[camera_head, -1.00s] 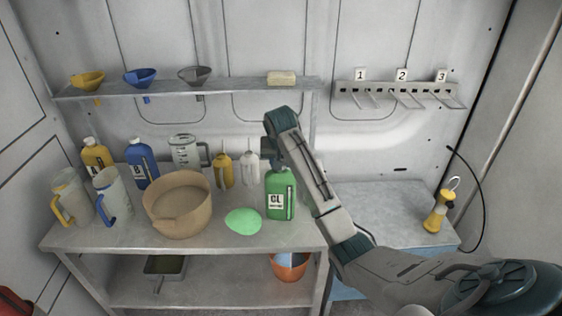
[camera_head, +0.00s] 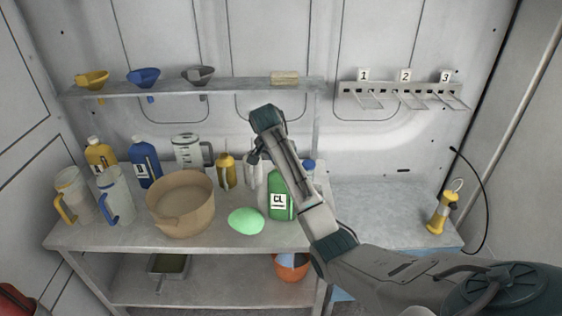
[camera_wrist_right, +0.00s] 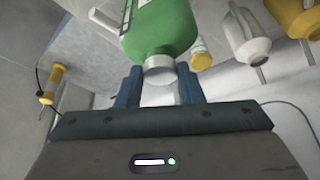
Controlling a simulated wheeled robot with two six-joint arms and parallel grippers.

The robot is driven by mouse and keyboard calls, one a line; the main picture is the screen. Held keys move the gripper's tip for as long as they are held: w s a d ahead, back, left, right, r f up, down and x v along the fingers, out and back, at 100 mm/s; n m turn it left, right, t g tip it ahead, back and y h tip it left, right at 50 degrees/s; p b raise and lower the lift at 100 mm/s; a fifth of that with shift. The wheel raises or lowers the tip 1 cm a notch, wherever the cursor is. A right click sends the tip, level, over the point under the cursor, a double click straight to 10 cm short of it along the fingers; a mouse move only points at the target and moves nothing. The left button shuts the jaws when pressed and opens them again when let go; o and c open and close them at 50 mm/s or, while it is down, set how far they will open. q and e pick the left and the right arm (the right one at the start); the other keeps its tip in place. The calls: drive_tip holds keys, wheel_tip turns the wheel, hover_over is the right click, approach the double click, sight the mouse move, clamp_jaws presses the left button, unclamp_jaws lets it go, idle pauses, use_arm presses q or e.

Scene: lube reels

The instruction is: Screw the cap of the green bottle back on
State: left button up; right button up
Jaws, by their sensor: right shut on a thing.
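The green bottle (camera_head: 280,205) with a "CL" label stands upright at the right end of the bench, partly hidden by my right arm. It also shows in the right wrist view (camera_wrist_right: 165,25), its mouth end towards my gripper. My right gripper (camera_head: 258,150) is above and slightly left of the bottle. In the right wrist view its two blue fingers (camera_wrist_right: 159,85) are shut on a pale round piece, the cap (camera_wrist_right: 159,70) as far as I can tell. Whether the cap touches the neck is unclear. My left gripper is not in view.
A green rounded item (camera_head: 246,221) lies in front of the bottle. A tan basin (camera_head: 181,215), jugs and other bottles crowd the left and back. A yellow lamp (camera_head: 443,212) stands on the clearer right bench. A shelf (camera_head: 225,88) runs above.

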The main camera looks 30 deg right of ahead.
drive_tip(key=m, duration=0.1)
drive_tip(key=m+g, duration=0.1)
drive_tip(key=m, duration=0.2)
drive_tip(key=shift+w+a+g, duration=0.1)
drive_tip(key=shift+w+g, duration=0.15)
drive_tip(key=shift+g, duration=0.05)
drive_tip(key=shift+f, duration=0.1)
drive_tip(key=o, duration=1.3)
drive_tip(key=shift+o, duration=0.2)
